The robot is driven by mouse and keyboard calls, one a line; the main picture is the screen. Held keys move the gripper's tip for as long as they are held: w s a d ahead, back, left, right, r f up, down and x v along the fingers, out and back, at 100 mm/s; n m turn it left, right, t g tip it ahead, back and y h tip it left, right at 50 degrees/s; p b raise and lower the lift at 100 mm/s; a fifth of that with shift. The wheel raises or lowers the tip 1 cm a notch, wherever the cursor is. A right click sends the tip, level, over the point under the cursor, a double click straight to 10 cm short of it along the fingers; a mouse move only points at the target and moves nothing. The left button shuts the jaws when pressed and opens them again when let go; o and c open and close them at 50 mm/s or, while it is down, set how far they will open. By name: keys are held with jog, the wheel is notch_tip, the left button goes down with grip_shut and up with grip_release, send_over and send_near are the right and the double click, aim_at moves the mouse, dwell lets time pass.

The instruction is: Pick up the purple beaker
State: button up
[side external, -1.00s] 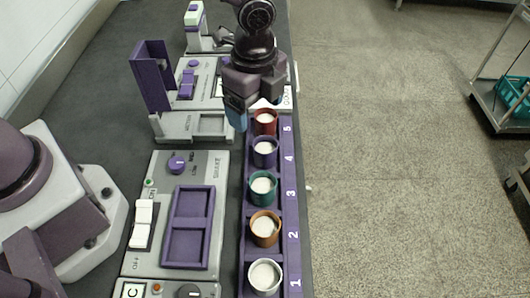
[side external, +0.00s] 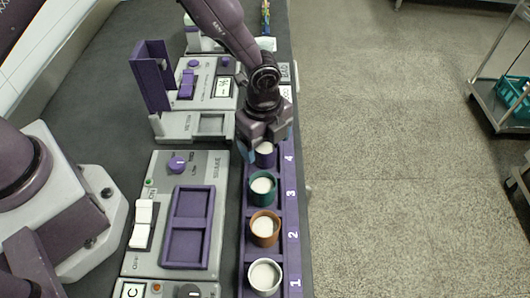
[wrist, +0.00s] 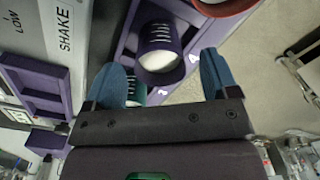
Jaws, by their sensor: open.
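The purple beaker (side external: 264,160), with white contents, stands upright in slot 4 of the purple rack (side external: 291,212). My gripper (side external: 264,146) is just above it in the side view, partly covering it. In the wrist view the purple beaker (wrist: 160,48) lies between and beyond the two blue fingertips (wrist: 162,68). The fingers are spread wide and empty, and I see no contact with the beaker.
The green beaker (side external: 262,190), orange beaker (side external: 264,229) and white beaker (side external: 264,277) stand in slots 3, 2 and 1. A red beaker (wrist: 222,5) is beside the purple one. The shaker (side external: 207,165) stands left of the rack.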

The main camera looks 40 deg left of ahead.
notch_tip(320, 180, down, 2)
jog(key=shift+f, duration=0.2)
jog(key=c, duration=1)
jog(key=shift+r, duration=0.1)
